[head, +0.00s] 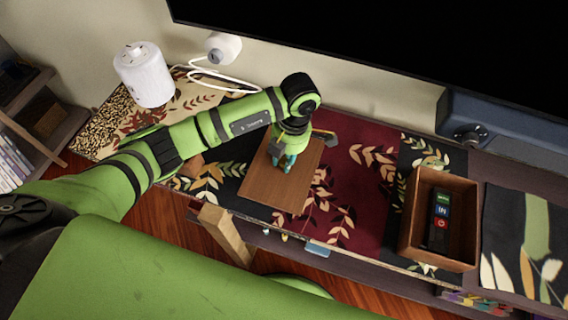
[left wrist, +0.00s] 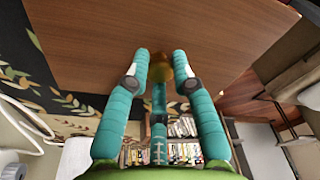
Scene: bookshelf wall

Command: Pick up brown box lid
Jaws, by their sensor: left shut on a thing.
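The brown box lid (head: 262,190) is a flat wooden panel over the patterned runner, left of the open brown box (head: 470,205). It fills the upper part of the left wrist view (left wrist: 150,25), with a small round yellowish-brown knob (left wrist: 161,68) on it. My left gripper (head: 284,160) is over the lid's upper part in the head view. Its teal fingers (left wrist: 160,80) are closed in on the knob from both sides. Whether the lid touches the runner is unclear. My right gripper is not in view.
A remote (head: 440,215) lies in the open box. A white cylinder (head: 145,75) and a white device with a cable (head: 222,47) stand at the back left. A large dark screen (head: 400,40) overhangs the back. The dark red runner (head: 370,150) between lid and box is mostly clear.

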